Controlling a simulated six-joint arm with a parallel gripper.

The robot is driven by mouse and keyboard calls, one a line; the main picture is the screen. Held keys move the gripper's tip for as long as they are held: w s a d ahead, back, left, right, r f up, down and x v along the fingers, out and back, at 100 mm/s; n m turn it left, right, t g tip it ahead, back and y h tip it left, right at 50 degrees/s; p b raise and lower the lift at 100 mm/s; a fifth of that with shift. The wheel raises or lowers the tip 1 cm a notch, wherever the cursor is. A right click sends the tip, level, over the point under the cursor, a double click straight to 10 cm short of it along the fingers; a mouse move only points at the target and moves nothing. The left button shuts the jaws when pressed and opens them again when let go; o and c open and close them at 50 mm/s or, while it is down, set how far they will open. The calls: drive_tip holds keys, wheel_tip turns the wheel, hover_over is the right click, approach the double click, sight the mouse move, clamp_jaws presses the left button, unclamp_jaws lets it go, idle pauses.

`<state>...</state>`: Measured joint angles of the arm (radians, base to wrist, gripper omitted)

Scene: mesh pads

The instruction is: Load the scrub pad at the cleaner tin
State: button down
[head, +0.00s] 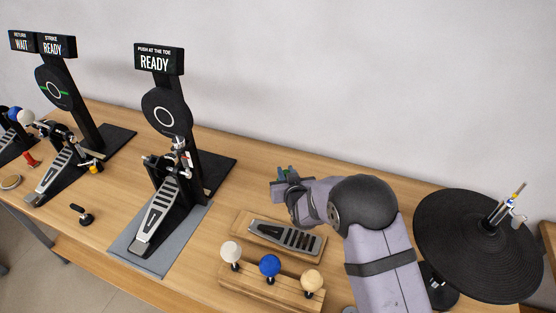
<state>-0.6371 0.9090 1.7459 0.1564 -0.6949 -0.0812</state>
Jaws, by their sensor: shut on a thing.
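My gripper (281,178) is above the bench, to the right of the middle pedal and beyond the footboard on its wooden block. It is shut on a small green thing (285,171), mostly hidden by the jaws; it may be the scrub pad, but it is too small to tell. No other thing in view clearly looks like the tin.
A middle pedal (158,205) stands on a grey mat under a "READY" sign (158,60). More pedals are at left. A loose footboard (285,236) and a rack of three round-headed beaters (269,265) are near my arm. A black cymbal-like disc (475,245) is at right.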

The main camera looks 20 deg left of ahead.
drive_tip(key=w+d+m+t+h, duration=0.1)
drive_tip(key=w+d+m+h, duration=0.2)
drive_tip(key=d, duration=1.1)
drive_tip(key=shift+w+d+f+m+t+h, duration=0.2)
drive_tip(key=shift+f+m+t+h, duration=0.1)
drive_tip(key=shift+f+m+h, duration=0.4)
drive_tip(key=shift+r, duration=0.2)
drive_tip(key=shift+a+f+b, duration=0.1)
drive_tip(key=shift+f+b, duration=1.8)
drive_tip(key=shift+f, duration=1.05)
drive_tip(key=shift+f+b, duration=0.5)
drive_tip(key=shift+f, duration=0.1)
